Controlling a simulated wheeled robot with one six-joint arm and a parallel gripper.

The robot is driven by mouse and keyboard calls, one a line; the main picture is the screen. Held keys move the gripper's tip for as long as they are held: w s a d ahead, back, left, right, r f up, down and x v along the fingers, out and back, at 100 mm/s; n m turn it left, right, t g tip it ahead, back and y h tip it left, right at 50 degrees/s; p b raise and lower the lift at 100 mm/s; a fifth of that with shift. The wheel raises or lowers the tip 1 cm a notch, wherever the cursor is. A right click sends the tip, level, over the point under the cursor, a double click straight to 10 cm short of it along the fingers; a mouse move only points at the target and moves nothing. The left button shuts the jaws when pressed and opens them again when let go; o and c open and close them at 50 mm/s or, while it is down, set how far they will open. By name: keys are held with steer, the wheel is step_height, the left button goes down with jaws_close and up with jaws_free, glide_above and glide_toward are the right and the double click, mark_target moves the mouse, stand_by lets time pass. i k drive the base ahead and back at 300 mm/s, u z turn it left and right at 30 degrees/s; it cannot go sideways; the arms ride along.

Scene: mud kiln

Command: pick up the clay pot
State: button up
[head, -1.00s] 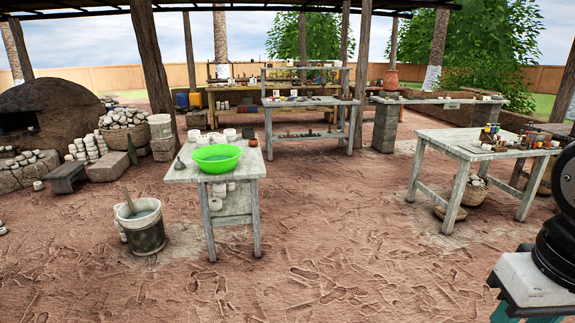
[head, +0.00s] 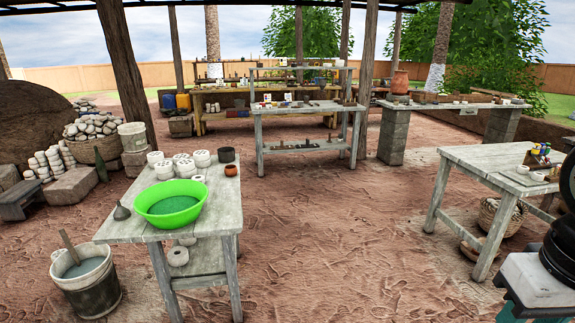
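A small reddish-brown clay pot (head: 231,170) stands upright at the right far part of the near left wooden table (head: 130,228). A dark round pot (head: 226,155) stands just behind it. A larger terracotta jar (head: 400,82) stands far back on the right bench. I cannot tell which of these is the one named. My gripper is not in view; only a part of my own body shows at the lower right edge.
A green basin (head: 169,203) and several white cups (head: 183,166) share the near left table. A bucket (head: 86,281) stands on the ground at its left. Another work table (head: 490,165) is at the right. Open mud floor (head: 340,250) lies between the two tables.

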mark_target(230, 171)
steer(key=u, duration=0.25)
steer(key=i, duration=1.9)
steer(key=u, duration=0.6)
steer(key=i, duration=1.2)
steer(key=u, duration=0.2)
